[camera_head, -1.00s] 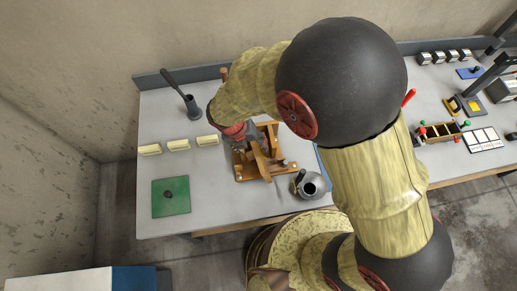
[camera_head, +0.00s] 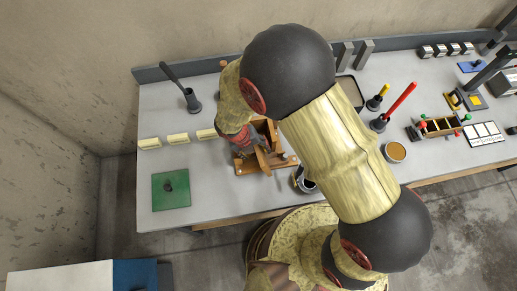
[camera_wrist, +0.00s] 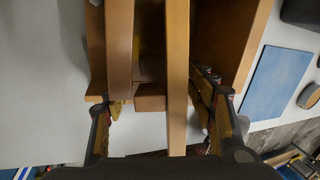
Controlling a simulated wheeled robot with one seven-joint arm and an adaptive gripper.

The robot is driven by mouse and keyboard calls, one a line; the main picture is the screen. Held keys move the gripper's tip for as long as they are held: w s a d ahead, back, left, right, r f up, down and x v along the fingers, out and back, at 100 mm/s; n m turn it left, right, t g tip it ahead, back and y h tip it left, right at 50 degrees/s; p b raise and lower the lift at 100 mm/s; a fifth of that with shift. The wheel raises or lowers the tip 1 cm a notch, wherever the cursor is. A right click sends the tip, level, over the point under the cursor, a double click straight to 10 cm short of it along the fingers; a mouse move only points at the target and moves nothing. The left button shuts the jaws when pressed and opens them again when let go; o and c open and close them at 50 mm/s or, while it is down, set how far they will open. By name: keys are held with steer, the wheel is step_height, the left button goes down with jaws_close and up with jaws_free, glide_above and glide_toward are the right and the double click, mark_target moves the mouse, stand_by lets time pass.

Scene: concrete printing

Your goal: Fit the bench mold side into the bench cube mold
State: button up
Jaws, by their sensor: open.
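The bench cube mold (camera_head: 282,166) is a brown wooden base with upright walls on the bench, partly hidden by my arm in the head view. A wooden board (camera_head: 261,162), which looks like the bench mold side, stands at the mold's front left. In the wrist view, a long pale board (camera_wrist: 177,75) runs between my fingers, beside a second board (camera_wrist: 119,50); I cannot tell which is the mold side or whether it is seated. My gripper (camera_wrist: 160,98) is open, its fingers apart on either side of these boards. It also shows in the head view (camera_head: 242,148), low over the mold's left part.
A dark metal pot (camera_head: 304,180) stands close to the mold's right front. A green plate (camera_head: 171,188) and cream blocks (camera_head: 178,139) lie to the left. A blue plate (camera_wrist: 275,82) lies right of the mold in the wrist view. Bare bench lies between the green plate and mold.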

steer(key=c, duration=0.3)
jaws_close()
stand_by(0.5)
